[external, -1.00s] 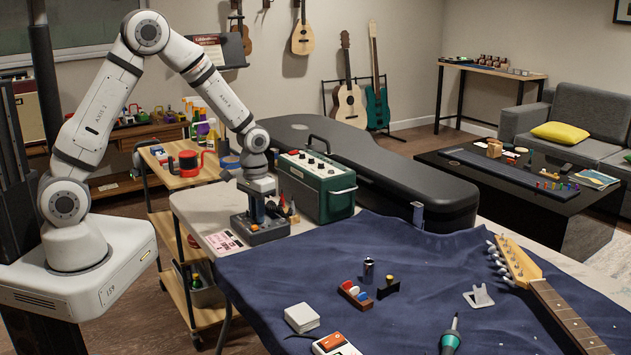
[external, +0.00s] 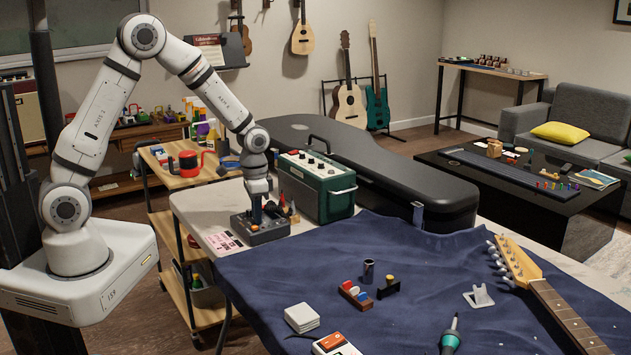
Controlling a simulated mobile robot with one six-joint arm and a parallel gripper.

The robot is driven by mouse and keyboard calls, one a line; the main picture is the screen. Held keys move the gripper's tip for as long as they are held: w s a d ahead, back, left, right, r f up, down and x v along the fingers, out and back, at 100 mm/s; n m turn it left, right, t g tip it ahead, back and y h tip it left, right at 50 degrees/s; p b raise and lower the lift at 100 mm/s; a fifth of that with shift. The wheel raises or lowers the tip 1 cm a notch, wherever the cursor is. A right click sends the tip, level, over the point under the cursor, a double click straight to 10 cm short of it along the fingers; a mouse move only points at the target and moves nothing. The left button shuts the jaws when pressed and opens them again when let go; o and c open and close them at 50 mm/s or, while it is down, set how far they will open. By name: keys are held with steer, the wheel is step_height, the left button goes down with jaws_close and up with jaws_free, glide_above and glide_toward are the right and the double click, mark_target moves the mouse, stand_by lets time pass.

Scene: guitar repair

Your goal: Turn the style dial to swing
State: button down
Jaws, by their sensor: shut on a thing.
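A dark grey box with controls on top (external: 262,236) sits at the left end of the pale worktop, beside the green amplifier. My gripper (external: 256,218) points straight down over the box, its fingers at the box's top. It is shut on a small control there, apparently the style dial. The fingers hide the dial, and its marks and setting are too small to read.
The green amplifier (external: 318,187) stands close to the right of the box. Small bottles or cones (external: 290,210) stand just behind the box. A pink printed card (external: 224,241) lies at its left. A blue cloth (external: 420,265) with tools and a guitar neck (external: 560,312) covers the front of the table.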

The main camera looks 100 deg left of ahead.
steer(key=c, duration=1.4)
jaws_free()
steer(key=shift+o, duration=0.2)
steer(key=shift+r, duration=0.1)
step_height(320, 180, up, 8)
steer(key=shift+f, duration=0.2)
